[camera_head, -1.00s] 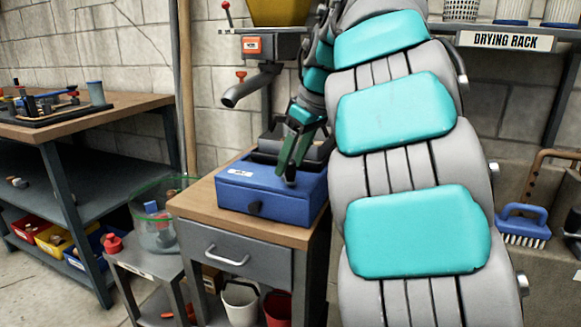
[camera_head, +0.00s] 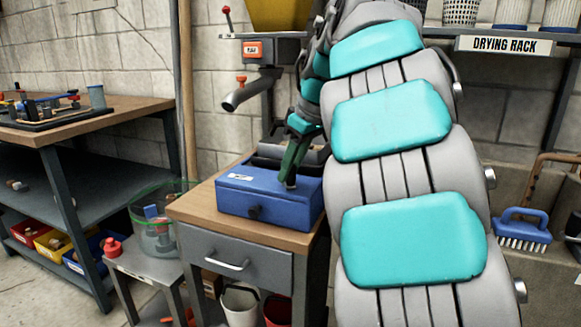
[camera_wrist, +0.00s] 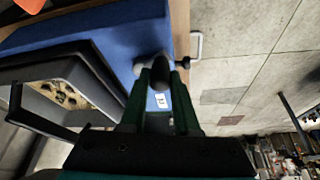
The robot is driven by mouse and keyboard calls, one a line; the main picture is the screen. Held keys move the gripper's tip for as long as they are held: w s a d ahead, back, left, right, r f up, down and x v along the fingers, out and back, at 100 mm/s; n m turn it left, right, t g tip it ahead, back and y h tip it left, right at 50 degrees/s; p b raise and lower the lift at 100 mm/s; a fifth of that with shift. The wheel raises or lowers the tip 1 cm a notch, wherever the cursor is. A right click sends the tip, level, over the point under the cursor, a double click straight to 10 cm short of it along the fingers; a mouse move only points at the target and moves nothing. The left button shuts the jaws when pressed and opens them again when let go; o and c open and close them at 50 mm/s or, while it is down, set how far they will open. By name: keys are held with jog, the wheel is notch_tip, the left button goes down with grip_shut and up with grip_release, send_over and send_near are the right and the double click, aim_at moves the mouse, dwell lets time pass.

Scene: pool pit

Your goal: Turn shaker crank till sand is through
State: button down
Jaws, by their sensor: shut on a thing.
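The shaker is a blue box (camera_head: 240,200) on a small wooden-topped cabinet, with a dark tray (camera_head: 270,160) on top. In the wrist view its blue side (camera_wrist: 110,35) lies beyond my fingers. The dark tray (camera_wrist: 38,90) at left there holds tan grains with dark lumps (camera_wrist: 65,97). My gripper (camera_head: 289,181) is at the shaker's right side in the head view. In the wrist view my green fingers (camera_wrist: 158,82) are shut on the dark crank handle (camera_wrist: 160,68); the fingers partly hide it. My arm hides the shaker's far right side.
A hopper spout (camera_head: 245,92) hangs behind the shaker. A round clear bin (camera_head: 150,225) and a low grey stand (camera_head: 150,268) are at left. A workbench (camera_head: 70,125) is farther left. Buckets (camera_head: 240,303) stand below. A blue brush (camera_head: 522,228) lies at right.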

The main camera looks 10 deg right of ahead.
jog(key=shift+d+r+p, duration=0.15)
jog(key=shift+p, duration=0.5)
jog(key=shift+d+n+p, duration=0.15)
jog(key=shift+n+p, duration=0.45)
jog(key=shift+p, duration=0.15)
jog(key=shift+d+f+n+g+y+p, duration=0.15)
jog(key=shift+n+g+y+p, duration=0.1)
jog(key=shift+n, duration=0.35)
jog(key=shift+d+f+n+g+y+p, duration=0.15)
jog(key=shift+n+g, duration=0.1)
jog(key=shift+n, duration=0.35)
jog(key=shift+w+d+r+n+g+y, duration=0.1)
jog(key=shift+d+n+g+y, duration=0.05)
jog(key=shift+n, duration=0.4)
jog(key=shift+w+d+n+g+y, duration=0.1)
jog(key=shift+n+g+y, duration=0.05)
jog(key=shift+n, duration=0.4)
jog(key=c, duration=0.7)
grip_release()
jog(key=shift+o, duration=0.2)
jog(key=shift+s, duration=0.1)
